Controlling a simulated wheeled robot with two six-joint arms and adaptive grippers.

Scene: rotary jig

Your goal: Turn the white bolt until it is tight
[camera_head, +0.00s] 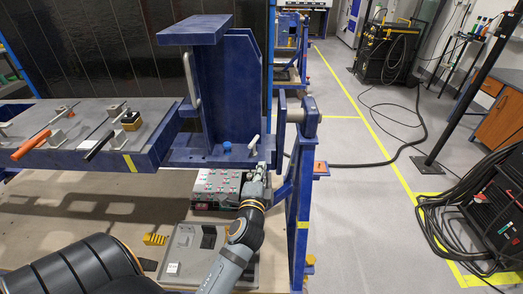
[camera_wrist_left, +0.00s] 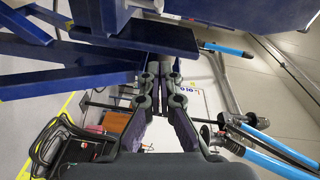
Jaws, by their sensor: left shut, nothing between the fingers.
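A small white bolt-like piece with a handle (camera_head: 254,142) stands at the right end of the blue jig's flat plate (camera_head: 205,160). My left gripper (camera_head: 260,168) is just below that piece, near the plate's front right edge; contact cannot be told. In the left wrist view the gripper (camera_wrist_left: 165,68) has its fingers together with nothing between them. A white part (camera_wrist_left: 150,6) shows beyond the fingertips at the top of that view, but I cannot tell if it is the bolt. My right gripper is out of view.
The tall blue bracket (camera_head: 225,95) rises behind the plate. A blue knob (camera_head: 227,147) sits left of the white piece. A blue upright post (camera_head: 301,225) stands close right of my arm. A grey control box (camera_head: 215,188) lies below. The floor to the right is open, with cables.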

